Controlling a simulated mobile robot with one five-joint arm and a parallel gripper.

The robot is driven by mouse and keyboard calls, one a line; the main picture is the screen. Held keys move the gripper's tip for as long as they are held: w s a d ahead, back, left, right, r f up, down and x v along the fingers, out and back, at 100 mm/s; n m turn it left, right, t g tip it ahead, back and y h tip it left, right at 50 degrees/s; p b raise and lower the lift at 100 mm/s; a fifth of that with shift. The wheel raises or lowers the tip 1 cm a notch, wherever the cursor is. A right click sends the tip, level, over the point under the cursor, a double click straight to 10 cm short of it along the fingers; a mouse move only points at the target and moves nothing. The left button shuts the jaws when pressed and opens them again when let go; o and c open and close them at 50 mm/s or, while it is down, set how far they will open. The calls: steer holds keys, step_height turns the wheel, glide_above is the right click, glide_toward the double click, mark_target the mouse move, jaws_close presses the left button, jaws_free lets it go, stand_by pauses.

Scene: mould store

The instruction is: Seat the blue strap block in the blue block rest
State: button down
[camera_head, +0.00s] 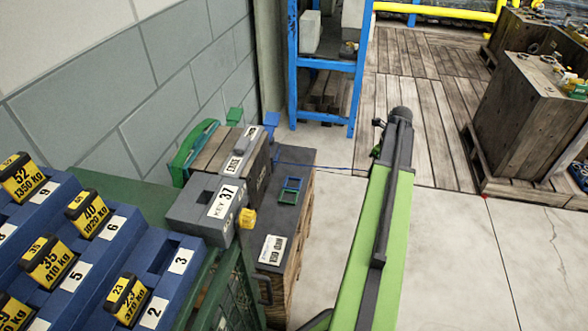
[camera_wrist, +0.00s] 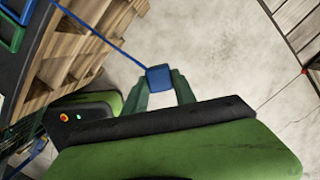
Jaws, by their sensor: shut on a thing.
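The blue strap block (camera_wrist: 158,77) is pinched between the green fingers of my gripper (camera_wrist: 160,86) in the wrist view, held over the pale floor. A thin blue strap runs from it to the upper left. In the head view my arm hides the block, and the strap (camera_head: 335,167) stretches from the dark bench to my arm's end. The blue block rest (camera_head: 292,179) is a small blue frame on the dark bench top, left of my arm. Part of it shows at the upper left of the wrist view (camera_wrist: 26,12). The block is apart from the rest.
A green frame (camera_head: 281,197) lies beside the blue one. A blue rack (camera_head: 292,75) stands behind. Wooden crates (camera_head: 535,110) are at right. Floor between is clear.

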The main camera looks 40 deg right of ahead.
steer(key=w+a+n, duration=0.2)
steer(key=w+a, duration=0.3)
steer(key=a, duration=0.3)
steer(key=w+a+n, duration=0.2)
steer(key=w+a, duration=0.4)
steer(key=a, duration=0.2)
steer(key=w+a+n+y, duration=0.1)
steer(key=w+a+n, duration=0.2)
steer(key=a, duration=0.6)
steer(key=shift+w, duration=1.35)
steer(key=shift+f, duration=0.1)
steer(key=shift+f, duration=0.1)
steer(key=shift+f+b, duration=0.95)
steer(key=shift+b, duration=0.2)
steer(key=c, duration=0.9)
jaws_free()
